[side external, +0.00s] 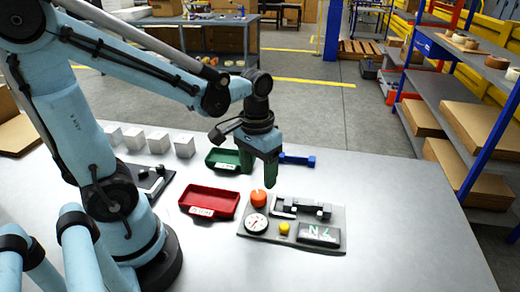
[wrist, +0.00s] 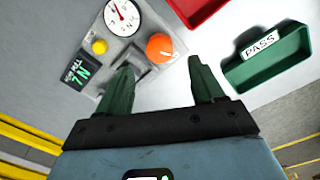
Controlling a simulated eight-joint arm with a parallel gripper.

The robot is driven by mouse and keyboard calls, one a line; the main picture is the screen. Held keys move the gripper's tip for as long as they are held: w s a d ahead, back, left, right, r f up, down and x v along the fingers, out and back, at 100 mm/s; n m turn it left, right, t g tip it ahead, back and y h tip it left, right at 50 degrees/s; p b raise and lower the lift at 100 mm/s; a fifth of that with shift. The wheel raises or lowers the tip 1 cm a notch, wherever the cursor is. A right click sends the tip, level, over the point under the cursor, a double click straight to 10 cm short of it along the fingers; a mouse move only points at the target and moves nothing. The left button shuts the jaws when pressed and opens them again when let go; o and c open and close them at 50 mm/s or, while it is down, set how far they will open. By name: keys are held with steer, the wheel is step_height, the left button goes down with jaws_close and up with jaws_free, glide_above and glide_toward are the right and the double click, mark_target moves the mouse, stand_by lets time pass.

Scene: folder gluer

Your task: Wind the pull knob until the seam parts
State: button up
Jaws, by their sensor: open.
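A grey test plate (side external: 270,234) lies on the table with a round orange knob (side external: 258,198) at its back left corner. The knob also shows in the wrist view (wrist: 160,46), just beyond the fingertips. The plate carries a dial gauge (side external: 256,222), a small yellow button (side external: 284,228), a dark display (side external: 319,234) marked N, and a clamp-like fixture (side external: 300,208). I cannot make out a seam in the fixture. My gripper (side external: 258,176) points down above the table behind the orange knob, apart from it. Its green fingers (wrist: 160,68) are spread and empty.
A red tray (side external: 209,196) lies left of the plate. A green tray (wrist: 265,62) labelled PASS is behind my gripper, near a blue tool (side external: 298,159). Several white cubes (side external: 158,142) line the back left. The table right of the plate is clear.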

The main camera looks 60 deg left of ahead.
mark_target(259, 194)
steer(key=shift+d+f, duration=0.1)
steer(key=shift+f, duration=3.05)
steer(key=c, duration=1.1)
steer(key=shift+o, duration=0.2)
steer(key=m, duration=0.3)
steer(key=shift+m, duration=2.3)
